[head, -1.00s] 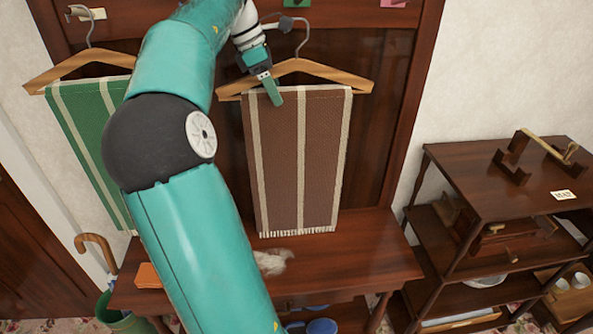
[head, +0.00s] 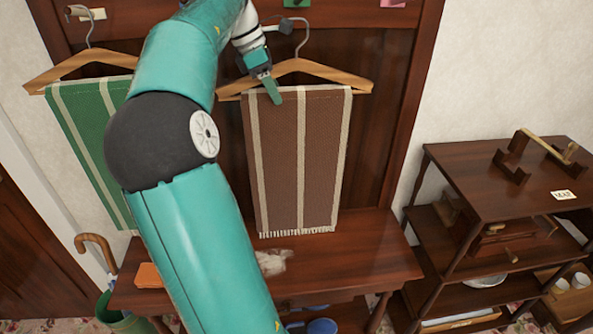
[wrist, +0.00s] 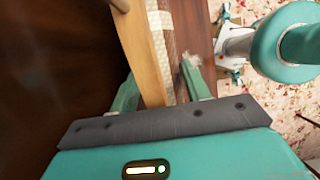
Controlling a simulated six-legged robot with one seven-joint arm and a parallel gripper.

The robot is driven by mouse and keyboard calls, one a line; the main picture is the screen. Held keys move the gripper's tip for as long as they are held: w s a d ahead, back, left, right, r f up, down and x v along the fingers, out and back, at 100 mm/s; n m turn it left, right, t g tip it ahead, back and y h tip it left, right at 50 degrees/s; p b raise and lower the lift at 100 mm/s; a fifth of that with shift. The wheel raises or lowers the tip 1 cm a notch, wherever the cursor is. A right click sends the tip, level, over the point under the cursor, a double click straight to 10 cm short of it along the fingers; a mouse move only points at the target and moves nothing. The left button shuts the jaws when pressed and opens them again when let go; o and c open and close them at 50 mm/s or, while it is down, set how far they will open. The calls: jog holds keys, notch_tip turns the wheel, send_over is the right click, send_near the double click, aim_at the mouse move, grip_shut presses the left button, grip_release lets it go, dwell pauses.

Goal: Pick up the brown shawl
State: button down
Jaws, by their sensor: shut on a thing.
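The brown shawl (head: 290,170) with cream stripes hangs folded over a wooden hanger (head: 350,80), its fringed end just above the bench top. My gripper (head: 272,88) is at the shawl's upper left edge, fingers pointing down at the hanger bar. In the wrist view my gripper (wrist: 161,82) has a finger on each side of the wooden bar (wrist: 145,45) and the shawl cloth (wrist: 183,35), and is shut on them. The shawl is still draped on the hanger. The exact contact at the fingertips is partly hidden.
A green striped shawl (head: 88,140) hangs on another hanger (head: 60,70) at left, partly behind my arm. A wooden bench (head: 350,255) stands below, with an orange item (head: 149,275) and a pale fluffy thing (head: 272,262). A shelf unit (head: 480,190) stands at right.

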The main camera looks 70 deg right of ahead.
jog(key=shift+r, duration=0.15)
dwell(0.3)
jog(key=shift+r, duration=0.9)
